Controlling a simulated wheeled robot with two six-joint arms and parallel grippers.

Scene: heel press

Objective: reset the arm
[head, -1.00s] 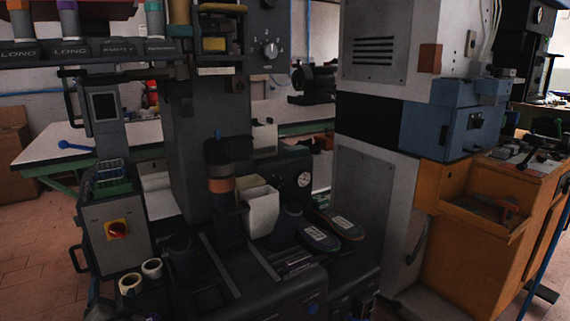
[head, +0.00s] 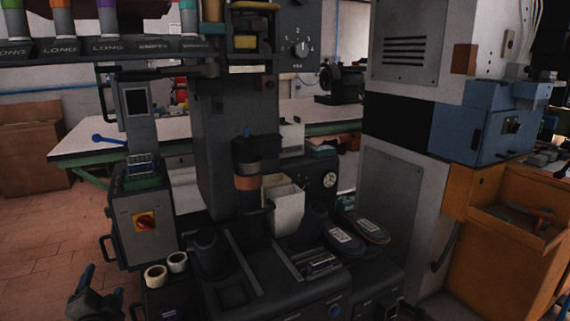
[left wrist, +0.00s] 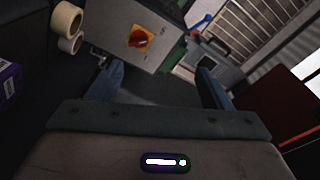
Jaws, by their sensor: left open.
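My left gripper (head: 102,286) is at the bottom left of the head view, in front of and below the grey control box (head: 146,215) with its red and yellow switch. The left wrist view shows its two fingers (left wrist: 160,82) spread apart with nothing between them. The control box with the red switch (left wrist: 139,40) lies beyond the fingers in that view. The heel press (head: 225,140) stands upright in the middle of the head view, with dark heel forms at its base. My right gripper is not in view.
Two tape rolls (head: 166,268) sit on the press's left ledge; they also show in the left wrist view (left wrist: 68,26). Shoe soles (head: 358,234) lie on the press's right. An orange cabinet (head: 500,255) stands further right. Open tiled floor (head: 40,235) lies at left.

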